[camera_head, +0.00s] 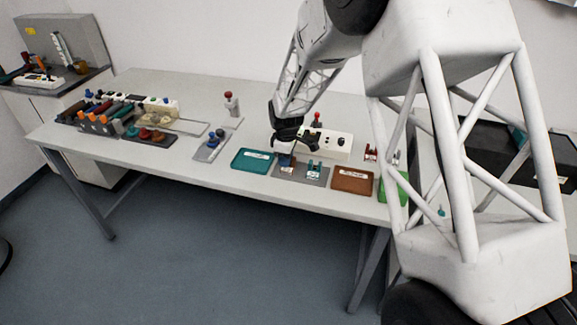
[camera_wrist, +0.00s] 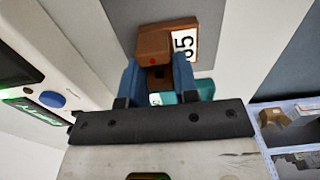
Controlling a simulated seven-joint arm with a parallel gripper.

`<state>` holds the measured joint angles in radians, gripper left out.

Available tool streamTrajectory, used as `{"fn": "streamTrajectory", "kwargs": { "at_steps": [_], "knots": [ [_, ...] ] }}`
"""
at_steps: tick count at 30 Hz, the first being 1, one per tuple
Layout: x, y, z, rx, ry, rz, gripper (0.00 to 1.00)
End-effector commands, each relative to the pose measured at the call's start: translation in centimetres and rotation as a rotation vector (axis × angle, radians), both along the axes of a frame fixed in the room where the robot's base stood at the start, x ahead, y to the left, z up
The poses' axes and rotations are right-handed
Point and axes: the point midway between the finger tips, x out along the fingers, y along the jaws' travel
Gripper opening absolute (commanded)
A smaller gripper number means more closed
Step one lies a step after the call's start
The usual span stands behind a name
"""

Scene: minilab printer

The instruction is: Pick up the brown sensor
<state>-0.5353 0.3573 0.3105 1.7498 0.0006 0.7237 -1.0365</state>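The brown sensor (camera_wrist: 155,45) has a white label with dark digits and a red dot. In the wrist view it lies at and just beyond the fingertips. My gripper (camera_wrist: 160,75) has two blue fingers, one on each side of a narrow brown part. I cannot tell whether they press on it. In the head view, my gripper (camera_head: 287,158) is low over the grey plate (camera_head: 314,180), and mostly hides the sensor. A teal and white sensor (camera_head: 313,167) stands to its right on the plate. A teal part (camera_wrist: 195,90) shows behind the right finger.
A teal tray (camera_head: 252,161) lies left of the plate, a brown tray (camera_head: 352,182) and a green tray (camera_head: 390,190) right. A white control box (camera_head: 335,143) stands behind the plate. Tools and coloured parts crowd the table's left end.

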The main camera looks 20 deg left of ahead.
Motion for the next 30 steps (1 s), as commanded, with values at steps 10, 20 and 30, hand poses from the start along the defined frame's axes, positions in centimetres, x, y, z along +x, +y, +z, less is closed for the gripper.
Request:
{"fn": "streamTrajectory", "kwargs": {
  "at_steps": [10, 20, 30],
  "knots": [
    [0.0, 0.0, 0.0, 0.0, 0.0, 0.0, 0.02],
    [0.0, 0.0, 1.0, 0.0, 0.0, 0.0, 0.02],
    [-1.2, -0.7, 3.7, -0.001, 0.0, 0.0, 0.02]
  ]
}}
